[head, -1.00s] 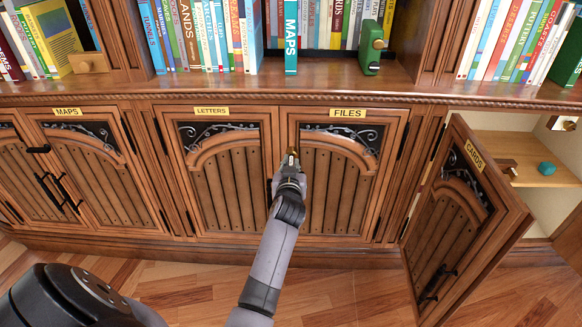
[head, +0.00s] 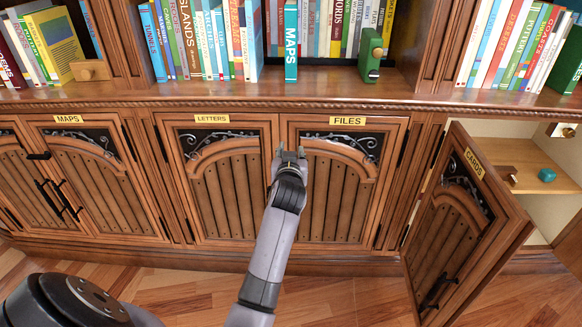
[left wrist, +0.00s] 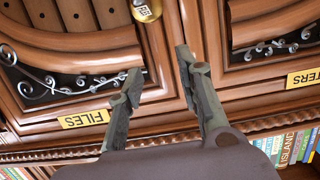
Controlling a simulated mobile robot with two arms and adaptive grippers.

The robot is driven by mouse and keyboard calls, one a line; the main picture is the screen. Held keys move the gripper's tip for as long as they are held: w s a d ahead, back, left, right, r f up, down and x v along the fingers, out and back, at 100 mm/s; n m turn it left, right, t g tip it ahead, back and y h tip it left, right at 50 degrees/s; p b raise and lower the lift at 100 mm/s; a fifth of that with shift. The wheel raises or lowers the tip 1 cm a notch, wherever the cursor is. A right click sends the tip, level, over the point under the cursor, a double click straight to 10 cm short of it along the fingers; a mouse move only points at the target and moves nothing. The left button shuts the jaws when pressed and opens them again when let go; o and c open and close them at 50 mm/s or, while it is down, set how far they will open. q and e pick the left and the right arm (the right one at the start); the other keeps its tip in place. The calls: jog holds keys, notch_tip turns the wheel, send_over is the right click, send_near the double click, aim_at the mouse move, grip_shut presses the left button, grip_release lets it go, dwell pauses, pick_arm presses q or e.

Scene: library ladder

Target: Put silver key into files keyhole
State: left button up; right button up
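The files door (head: 333,195) is closed below its FILES label (head: 347,120). In the left wrist view, upside down, the FILES label (left wrist: 83,119) and a round brass fitting (left wrist: 147,10) show; the fitting bears a pale square patch with dark marks. It may be the files keyhole, but I cannot make out a hole. My left gripper (head: 290,154) is in front of the left edge of the files door. In the left wrist view its fingers (left wrist: 158,62) are apart, with nothing seen between them and the brass fitting beyond. I cannot make out a silver key. My right gripper is not in view.
The cards door (head: 455,220) stands open at the right, its shelf holding a teal object (head: 547,174). Letters (head: 225,190) and maps doors are closed. Books and a green box (head: 371,55) stand on the ledge above. The wooden floor in front is clear.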

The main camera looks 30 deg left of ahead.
pick_arm(q)
jog(key=shift+r, duration=1.4)
